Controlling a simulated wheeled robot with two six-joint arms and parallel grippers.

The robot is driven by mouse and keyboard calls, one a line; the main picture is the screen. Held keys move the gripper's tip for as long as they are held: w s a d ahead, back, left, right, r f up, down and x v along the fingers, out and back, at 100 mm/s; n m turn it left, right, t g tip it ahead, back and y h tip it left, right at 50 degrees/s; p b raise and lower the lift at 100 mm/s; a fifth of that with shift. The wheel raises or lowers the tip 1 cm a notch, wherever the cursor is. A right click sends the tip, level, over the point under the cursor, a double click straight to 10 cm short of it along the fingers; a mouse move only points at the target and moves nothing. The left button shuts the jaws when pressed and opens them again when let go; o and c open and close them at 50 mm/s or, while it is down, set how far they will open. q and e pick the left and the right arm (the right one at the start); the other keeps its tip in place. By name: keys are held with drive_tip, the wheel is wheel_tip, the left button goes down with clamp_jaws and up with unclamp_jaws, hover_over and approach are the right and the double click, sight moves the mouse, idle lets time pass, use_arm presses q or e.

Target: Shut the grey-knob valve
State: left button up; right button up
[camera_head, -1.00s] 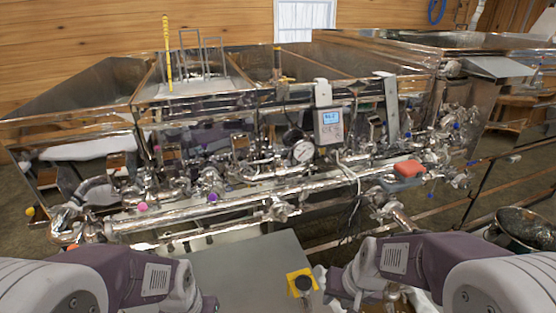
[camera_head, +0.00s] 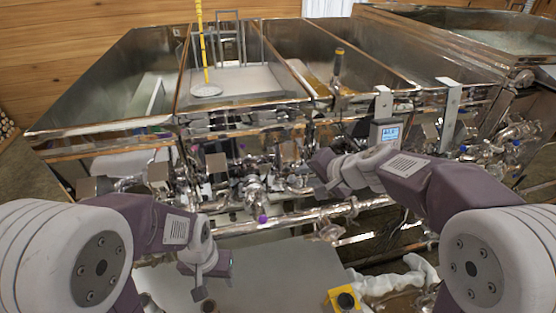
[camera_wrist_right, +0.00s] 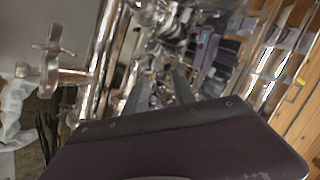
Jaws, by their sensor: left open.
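I cannot pick out a grey knob for certain among the shiny pipes and fittings. A metal valve (camera_head: 328,230) with a small handle hangs at the front pipe in the head view, and a cross-handled metal valve (camera_wrist_right: 50,52) shows at the left of the right wrist view. A purple knob (camera_head: 262,219) sits on the pipework left of it. My right gripper (camera_head: 318,178) reaches out over the pipes. In its wrist view its two fingers (camera_wrist_right: 160,92) stand apart with blurred metal fittings beyond them. My left gripper (camera_head: 212,283) is open and low, over the grey surface in front.
The steel evaporator pans (camera_head: 240,85) stand behind the pipes. A display box (camera_head: 388,133) is close behind my right arm. A yellow block with a black round top (camera_head: 343,299) lies at the front. The grey surface (camera_head: 265,275) in front is mostly clear.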

sight(294, 178)
drive_tip(key=x, duration=0.7)
drive_tip(key=shift+w+a+f, duration=0.1)
drive_tip(key=shift+w+f, duration=0.1)
drive_tip(key=shift+f, duration=0.2)
drive_tip(key=shift+s+d, duration=0.35)
drive_tip(key=shift+s, duration=0.15)
drive_tip(key=shift+w, duration=0.1)
drive_tip(key=shift+w+a, duration=0.25)
drive_tip(key=shift+w, duration=0.1)
clamp_jaws()
use_arm(q)
drive_tip(key=shift+s+d+r, duration=0.35)
drive_tip(key=shift+s+d, duration=0.05)
drive_tip(key=shift+s, duration=0.05)
use_arm(e)
drive_tip(key=shift+r, duration=0.25)
